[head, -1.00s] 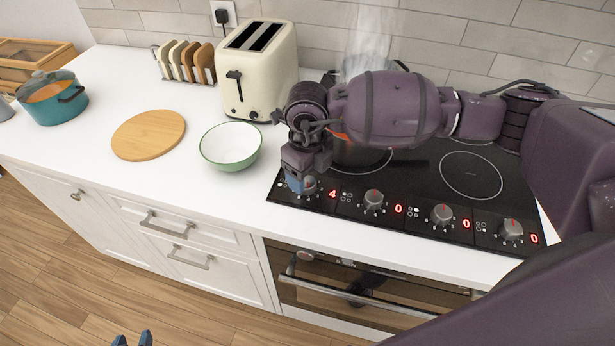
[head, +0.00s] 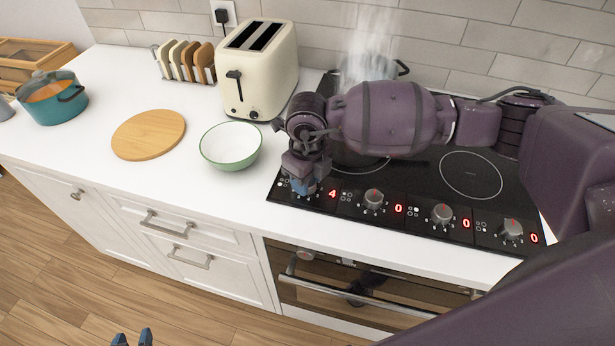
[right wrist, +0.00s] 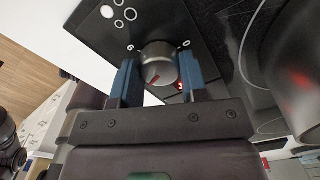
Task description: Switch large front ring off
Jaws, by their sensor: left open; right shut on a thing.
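The cooktop's control strip has a row of knobs. My right gripper (head: 304,188) is at the leftmost knob, beside a red display (head: 332,194) that reads 4. In the right wrist view this grey knob (right wrist: 158,64), with a red mark, sits between the two blue fingers of my right gripper (right wrist: 160,82), which is shut on it. A red digit (right wrist: 181,86) next to the knob is partly hidden. The other knobs (head: 374,200) have displays reading 0. My left gripper (head: 132,339) is open and empty at the bottom edge, only its fingertips showing.
A steaming pot (right wrist: 292,75) stands on the cooktop behind my right arm, mostly hidden in the head view. A white bowl (head: 231,146), a toaster (head: 258,75) and a round wooden board (head: 148,134) stand to the left. The oven handle (head: 370,303) juts out below.

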